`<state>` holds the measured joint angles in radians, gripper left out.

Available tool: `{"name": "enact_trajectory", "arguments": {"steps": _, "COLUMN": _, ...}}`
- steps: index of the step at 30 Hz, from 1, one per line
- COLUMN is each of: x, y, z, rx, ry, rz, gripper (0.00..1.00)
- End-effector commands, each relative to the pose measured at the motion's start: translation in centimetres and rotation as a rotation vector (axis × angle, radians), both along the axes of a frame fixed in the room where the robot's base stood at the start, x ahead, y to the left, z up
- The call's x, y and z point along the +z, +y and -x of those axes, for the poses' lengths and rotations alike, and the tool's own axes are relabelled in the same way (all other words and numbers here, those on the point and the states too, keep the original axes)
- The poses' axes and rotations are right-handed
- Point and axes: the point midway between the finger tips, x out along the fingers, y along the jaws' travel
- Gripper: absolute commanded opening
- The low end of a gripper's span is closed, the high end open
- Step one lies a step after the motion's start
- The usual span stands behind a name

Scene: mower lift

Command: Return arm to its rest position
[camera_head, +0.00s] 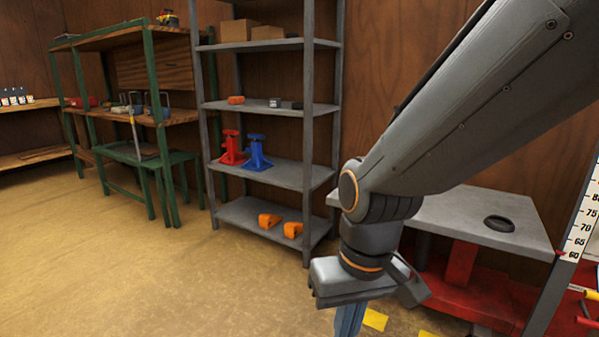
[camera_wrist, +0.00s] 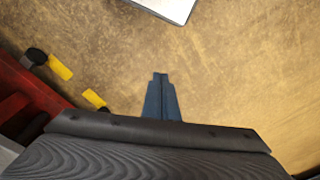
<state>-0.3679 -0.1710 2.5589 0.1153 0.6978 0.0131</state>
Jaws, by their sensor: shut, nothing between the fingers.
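My arm comes in from the upper right of the head view and reaches down toward the floor. My gripper (camera_head: 349,320) points downward at its end, its blue fingers cut off by the bottom edge of the picture. In the wrist view the blue fingers of my gripper (camera_wrist: 160,92) lie together, with nothing between them, above the bare floor (camera_wrist: 230,75).
A grey shelf unit (camera_head: 270,172) holds a red and a blue jack stand and orange blocks. A grey-topped table (camera_head: 460,215) with red parts below stands behind my arm at right. A green workbench (camera_head: 150,120) stands at left. The left floor is clear.

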Motion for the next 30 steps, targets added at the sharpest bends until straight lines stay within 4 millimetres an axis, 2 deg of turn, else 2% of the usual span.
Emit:
{"name": "enact_trajectory", "arguments": {"steps": 1, "x": 1.7, "y": -0.8, "z": 0.2, "rx": -0.021, "ry": 0.003, "rz": 0.006, "gripper": 0.0}}
{"name": "enact_trajectory", "arguments": {"steps": 18, "x": 11.3, "y": -9.0, "z": 1.3, "rx": -0.208, "ry": 0.029, "rz": 0.063, "gripper": 0.0}}
{"name": "enact_trajectory", "arguments": {"steps": 24, "x": 13.6, "y": -11.2, "z": 2.0, "rx": -0.257, "ry": 0.038, "rz": 0.076, "gripper": 0.0}}
{"name": "enact_trajectory", "arguments": {"steps": 30, "x": 14.3, "y": -12.3, "z": 2.3, "rx": -0.276, "ry": 0.042, "rz": 0.081, "gripper": 0.0}}
